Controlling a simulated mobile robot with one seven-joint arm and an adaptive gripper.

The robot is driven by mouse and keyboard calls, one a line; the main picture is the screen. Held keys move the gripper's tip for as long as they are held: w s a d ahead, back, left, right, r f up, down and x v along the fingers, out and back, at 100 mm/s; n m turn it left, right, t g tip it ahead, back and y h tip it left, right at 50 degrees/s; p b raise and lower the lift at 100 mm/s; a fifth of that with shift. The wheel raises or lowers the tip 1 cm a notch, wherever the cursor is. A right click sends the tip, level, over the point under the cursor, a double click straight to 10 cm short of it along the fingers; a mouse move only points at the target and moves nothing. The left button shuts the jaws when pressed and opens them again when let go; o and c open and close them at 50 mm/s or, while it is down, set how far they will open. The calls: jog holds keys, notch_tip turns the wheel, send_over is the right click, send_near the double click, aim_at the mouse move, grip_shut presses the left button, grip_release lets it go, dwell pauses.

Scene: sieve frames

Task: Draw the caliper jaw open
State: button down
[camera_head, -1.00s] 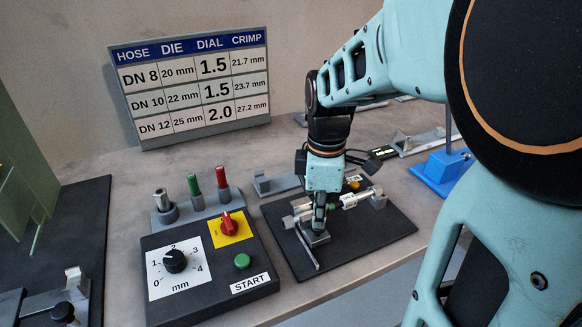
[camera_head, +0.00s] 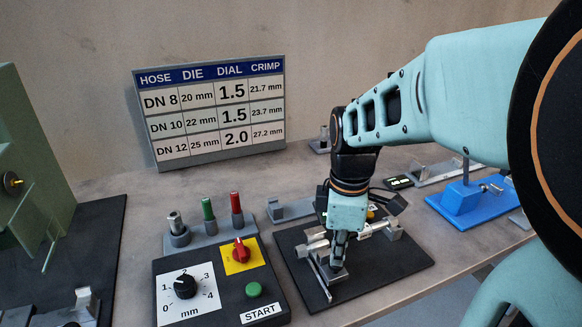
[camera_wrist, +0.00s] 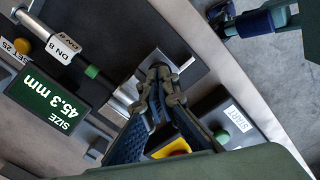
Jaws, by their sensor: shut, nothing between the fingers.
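The caliper fixture stands on a black mat (camera_head: 408,262) right of the control box in the head view. Its dark green display (camera_wrist: 45,98) reads SIZE 45.3 mm in the wrist view. A metal hose piece (camera_wrist: 62,42) with DN 8 labels lies beside the display. My gripper (camera_head: 339,248) points down at the front left of the fixture, close to a grey metal block (camera_head: 335,273) that looks like the jaw. In the wrist view my gripper (camera_wrist: 160,76) is shut, its fingertips together over that block. The fingers hide part of it, and I cannot tell whether they touch.
The control box (camera_head: 220,284) with dial, red switch and green button is close on the left. A holder with several upright pins (camera_head: 206,232) stands behind it. A blue fixture (camera_head: 462,200) is at the right. The settings chart (camera_head: 212,112) stands behind.

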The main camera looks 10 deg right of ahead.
jog(key=shift+s+d+f+g, duration=0.2)
jog(key=shift+s+f+g, duration=0.1)
jog(key=shift+s+f, duration=0.4)
notch_tip(320, 180, up, 2)
jog(key=shift+d+r+p, duration=0.1)
jog(key=shift+r+p, duration=0.15)
jog(key=shift+p, duration=0.9)
jog(key=r+p, duration=0.4)
jog(key=r, duration=0.1)
jog(key=shift+w+r, duration=0.1)
jog(key=shift+w, duration=0.1)
jog(key=shift+w+a, duration=0.1)
jog(key=shift+a, duration=0.1)
